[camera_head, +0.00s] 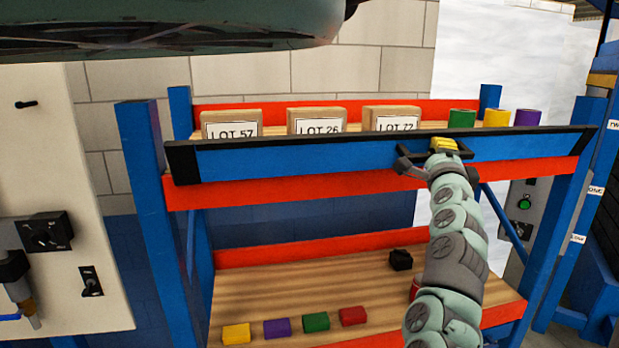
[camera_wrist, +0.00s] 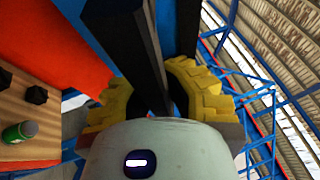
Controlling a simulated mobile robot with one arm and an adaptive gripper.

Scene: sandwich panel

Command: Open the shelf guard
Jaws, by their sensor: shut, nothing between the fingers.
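The shelf guard (camera_head: 300,158) is a long blue bar with black ends and a dark top edge. It lies across the front of the upper shelf, just above a red beam. My gripper (camera_head: 443,146) is at the guard's right half, and its yellow pads show at a dark frame there. In the wrist view the yellow fingers of my gripper (camera_wrist: 158,100) curve in from both sides beside a long black bar (camera_wrist: 145,45). Their tips are partly hidden behind my wrist and the bar. I cannot tell whether they touch the bar.
Boxes marked LOT (camera_head: 318,120) and coloured cylinders (camera_head: 497,117) stand on the upper shelf behind the guard. The lower shelf (camera_head: 290,284) holds several coloured blocks and a black object (camera_head: 400,260). A blue post (camera_head: 145,200) and a control panel (camera_head: 95,220) are at left.

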